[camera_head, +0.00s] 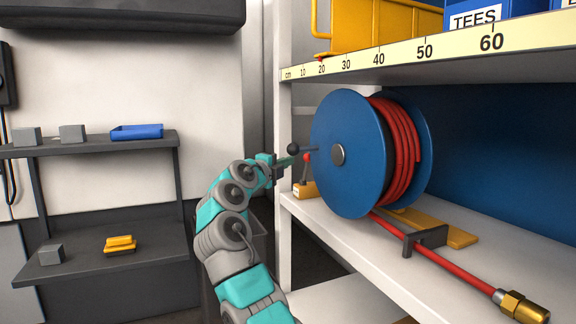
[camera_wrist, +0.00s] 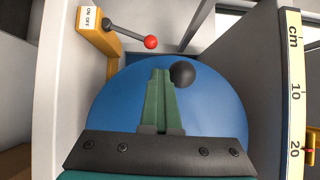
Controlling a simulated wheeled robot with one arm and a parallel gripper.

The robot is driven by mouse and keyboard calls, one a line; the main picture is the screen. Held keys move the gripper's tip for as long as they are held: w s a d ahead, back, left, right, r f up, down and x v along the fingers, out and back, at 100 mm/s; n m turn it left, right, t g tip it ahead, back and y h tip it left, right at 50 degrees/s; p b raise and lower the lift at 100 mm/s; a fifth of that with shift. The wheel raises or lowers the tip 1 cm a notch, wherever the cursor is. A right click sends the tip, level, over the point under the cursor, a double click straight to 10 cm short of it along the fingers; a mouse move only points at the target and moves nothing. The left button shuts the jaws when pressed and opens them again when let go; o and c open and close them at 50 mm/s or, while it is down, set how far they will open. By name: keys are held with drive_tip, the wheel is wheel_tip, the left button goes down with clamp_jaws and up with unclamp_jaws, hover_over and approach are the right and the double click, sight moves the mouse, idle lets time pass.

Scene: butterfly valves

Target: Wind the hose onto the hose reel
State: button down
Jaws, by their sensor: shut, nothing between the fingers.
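The hose reel (camera_head: 345,155) has blue discs and stands on the white shelf. The red hose (camera_head: 402,150) lies in several turns on its drum. Its free end runs forward through a dark guide (camera_head: 425,240) to a brass nozzle (camera_head: 523,307). A black ball knob (camera_head: 293,148) sticks out on a crank from the near disc; in the wrist view the knob (camera_wrist: 182,73) is just right of my fingertips. My gripper (camera_head: 289,160) is shut and empty beside the knob. In the wrist view its green fingers (camera_wrist: 161,74) are together in front of the blue disc. Whether they touch the knob I cannot tell.
A red-tipped lever (camera_wrist: 150,42) on a yellow ON/OFF block (camera_wrist: 97,28) is close by. The shelf above has a centimetre scale (camera_head: 400,58), a yellow bin (camera_head: 375,22) and a blue TEES bin (camera_head: 478,14). A dark rack (camera_head: 110,265) stands left. Open room lies left of my arm.

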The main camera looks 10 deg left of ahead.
wheel_tip(320, 180, up, 2)
drive_tip(key=shift+a+r+p, duration=0.15)
drive_tip(key=shift+r+p, duration=0.05)
drive_tip(key=shift+p, duration=0.95)
drive_tip(key=shift+w+a+r+m+p, duration=0.1)
drive_tip(key=shift+w+m+p, duration=0.05)
drive_tip(key=shift+m+p, duration=0.2)
drive_tip(key=r+m+p, duration=0.1)
drive_tip(key=r+m+t+h+p, duration=0.1)
drive_tip(key=p, duration=0.1)
drive_tip(key=shift+d, duration=0.2)
drive_tip(key=shift+f, duration=0.15)
